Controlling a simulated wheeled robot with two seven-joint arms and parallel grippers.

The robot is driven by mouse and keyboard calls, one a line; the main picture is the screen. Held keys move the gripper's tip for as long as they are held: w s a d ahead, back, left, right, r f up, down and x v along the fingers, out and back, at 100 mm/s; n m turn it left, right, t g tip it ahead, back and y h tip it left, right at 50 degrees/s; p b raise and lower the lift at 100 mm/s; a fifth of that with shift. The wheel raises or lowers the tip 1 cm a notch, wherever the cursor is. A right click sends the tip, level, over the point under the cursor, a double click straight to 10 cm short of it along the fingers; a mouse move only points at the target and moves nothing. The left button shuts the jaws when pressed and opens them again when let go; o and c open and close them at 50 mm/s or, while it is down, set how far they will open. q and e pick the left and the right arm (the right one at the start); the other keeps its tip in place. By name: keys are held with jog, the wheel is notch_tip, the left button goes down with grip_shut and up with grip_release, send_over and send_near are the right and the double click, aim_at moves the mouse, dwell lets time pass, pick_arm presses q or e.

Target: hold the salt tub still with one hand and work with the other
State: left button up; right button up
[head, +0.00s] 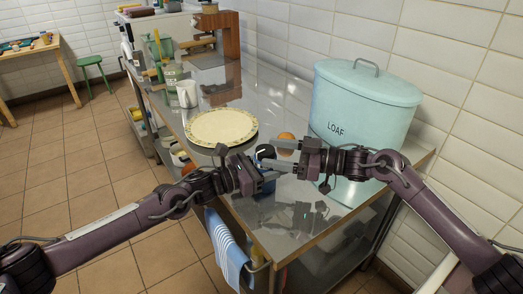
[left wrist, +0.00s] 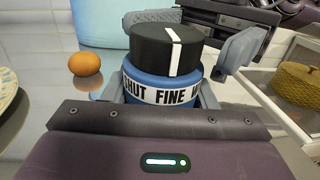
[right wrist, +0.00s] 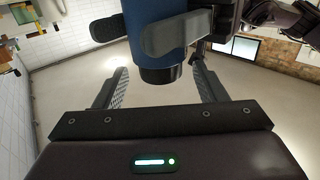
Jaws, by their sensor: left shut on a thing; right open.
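The salt tub (left wrist: 160,88) is blue with a white lettered band reading "SHUT FINE", the rest cut off. It has a black lid (left wrist: 166,48) with a white stripe. In the head view the tub (head: 265,153) is small and partly covered by my grippers. My left gripper (head: 266,172) is shut around the tub's blue body, below the lid. My right gripper (head: 285,156) is open at the lid. In the right wrist view the black lid (right wrist: 160,76) sits between its spread fingers, with a gap on each side.
A metal-topped table (head: 285,215) lies below. An orange ball-like thing (head: 286,137) is close behind the tub, and a pale blue LOAF bin (head: 362,110) stands to the right. A round cream plate or mat (head: 221,127) and a white cup (head: 187,94) are to the left.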

jog(key=v, duration=0.7)
jog(key=shift+d, duration=0.1)
pick_arm(q)
jog(key=o, duration=1.1)
jog(key=v, duration=1.2)
jog(key=shift+f, duration=0.1)
